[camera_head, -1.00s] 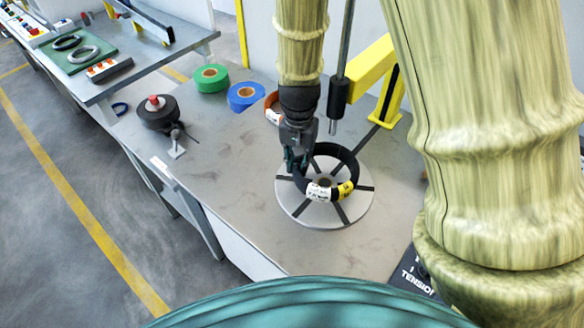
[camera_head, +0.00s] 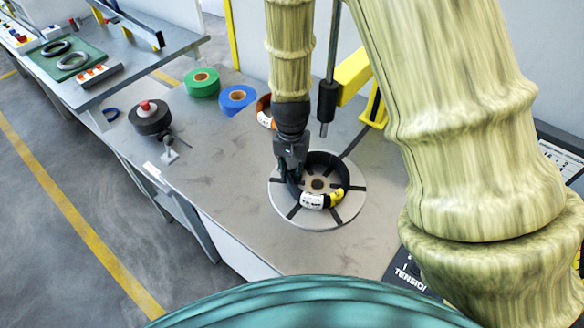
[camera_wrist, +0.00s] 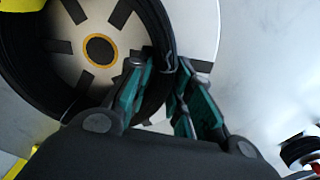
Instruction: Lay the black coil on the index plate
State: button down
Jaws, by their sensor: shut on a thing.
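The black coil (camera_head: 342,170), a ring with a white label and a yellow band on its near side, is at the index plate (camera_head: 285,207), a round grey disc with dark radial slots. The ring surrounds the plate's brown-rimmed centre hole (camera_head: 318,184). My gripper (camera_head: 291,178) points down and is shut on the coil's left side. In the wrist view my gripper's green-padded fingers (camera_wrist: 160,95) pinch the coil's wall (camera_wrist: 157,40), with the plate (camera_wrist: 205,30) behind it. I cannot tell whether the coil's underside touches the plate.
A dark rod (camera_head: 327,100) and a yellow bracket (camera_head: 355,78) stand behind the plate. Green tape (camera_head: 203,83), blue tape (camera_head: 238,98), an orange roll (camera_head: 264,112) and a black roll with a red knob (camera_head: 150,116) are on the bench. The bench's front-left area is clear.

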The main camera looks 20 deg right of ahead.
jog(key=c, duration=1.3)
grip_release()
jog(key=shift+r, duration=0.1)
jog(key=shift+r+b, duration=1.05)
jog(key=shift+r, duration=4.9)
